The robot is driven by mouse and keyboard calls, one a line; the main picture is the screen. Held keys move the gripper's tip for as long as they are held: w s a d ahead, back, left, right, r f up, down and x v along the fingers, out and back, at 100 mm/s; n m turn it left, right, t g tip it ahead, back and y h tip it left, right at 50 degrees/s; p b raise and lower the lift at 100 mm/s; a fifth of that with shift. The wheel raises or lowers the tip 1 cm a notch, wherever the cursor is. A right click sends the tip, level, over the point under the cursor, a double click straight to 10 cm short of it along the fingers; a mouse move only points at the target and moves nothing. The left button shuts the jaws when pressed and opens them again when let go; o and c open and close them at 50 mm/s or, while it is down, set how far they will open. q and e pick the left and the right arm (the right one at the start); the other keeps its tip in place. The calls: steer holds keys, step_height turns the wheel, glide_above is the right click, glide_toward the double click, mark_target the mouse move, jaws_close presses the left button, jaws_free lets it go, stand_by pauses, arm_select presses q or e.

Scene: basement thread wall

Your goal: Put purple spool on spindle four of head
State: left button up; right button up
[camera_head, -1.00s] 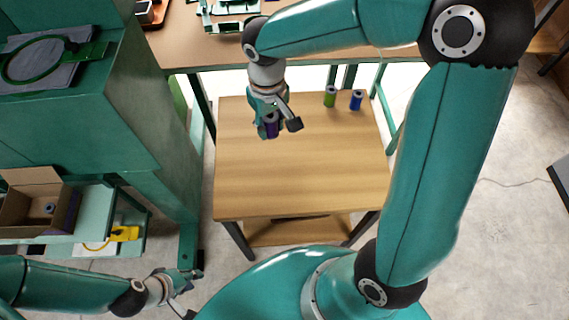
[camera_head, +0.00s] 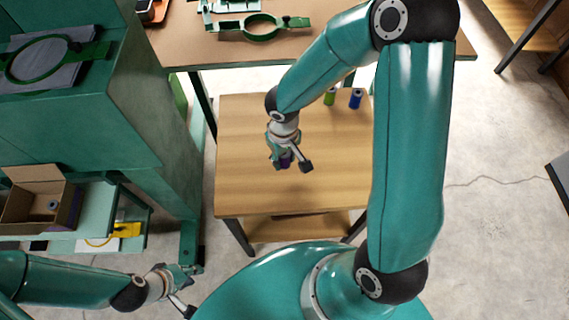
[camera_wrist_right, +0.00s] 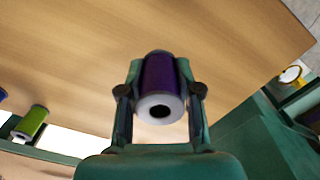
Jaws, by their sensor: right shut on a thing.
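The purple spool (camera_wrist_right: 160,82) is held between the two fingers of my right gripper (camera_wrist_right: 160,95) in the right wrist view, its white end with a dark hole facing the camera. In the head view my right gripper (camera_head: 288,160) is over the wooden table, and only a bit of the purple spool (camera_head: 285,161) shows beneath it. My left gripper (camera_head: 182,290) is low at the left, away from the table; its fingers are too small to read. I cannot make out the head's spindles in these frames.
A green spool (camera_head: 330,97) and a blue spool (camera_head: 355,98) stand at the back of the wooden table (camera_head: 245,190). The green machine (camera_head: 100,130) rises at left, with a cardboard box (camera_head: 38,205) on a shelf. A hoop (camera_head: 258,26) lies on the back bench.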

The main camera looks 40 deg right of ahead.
mark_target(283, 171)
step_height(283, 171, down, 4)
steer(key=shift+f+b, duration=0.2)
steer(key=shift+b, duration=0.15)
steer(key=o, duration=0.5)
steer(key=shift+f, duration=0.1)
steer(key=o, duration=0.4)
steer(key=shift+o, duration=0.2)
steer(key=shift+r, duration=0.2)
steer(key=shift+r, duration=0.2)
step_height(283, 171, up, 12)
steer(key=p, duration=0.1)
steer(key=shift+f, duration=0.2)
